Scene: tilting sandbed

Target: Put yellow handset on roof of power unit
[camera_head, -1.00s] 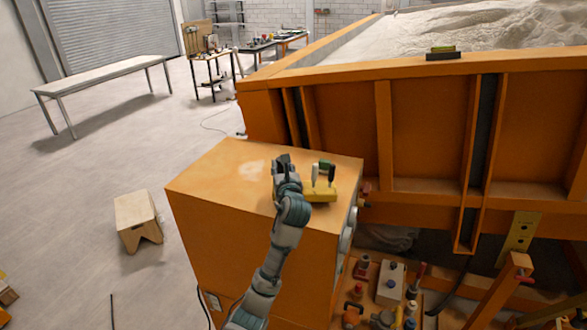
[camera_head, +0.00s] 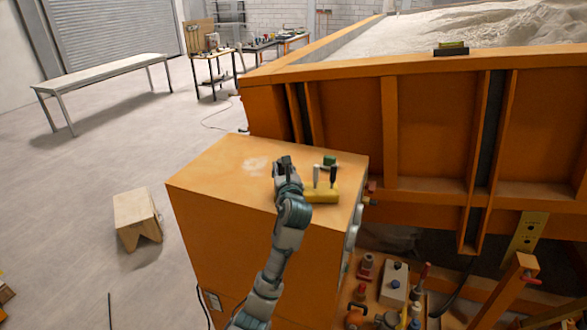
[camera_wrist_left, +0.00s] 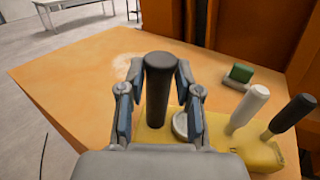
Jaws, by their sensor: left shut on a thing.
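The yellow handset (camera_head: 322,192) is a yellow box with a white stick and black sticks. It is over the right part of the orange roof of the power unit (camera_head: 225,170); I cannot tell if its underside touches the roof. My left gripper (camera_head: 284,160) is at the handset's left end. In the left wrist view my left gripper (camera_wrist_left: 160,75) has its fingers around a thick black stick of the handset (camera_wrist_left: 240,143). The handset looks level there, and its lower left part is hidden by the gripper. My right gripper is not in view.
A small green block (camera_head: 329,160) lies on the roof behind the handset. The orange sandbed wall (camera_head: 430,130) rises close behind and right. Several controls and tools (camera_head: 390,285) are below right. A wooden stool (camera_head: 137,212) stands on the floor at left. The roof's left part is clear.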

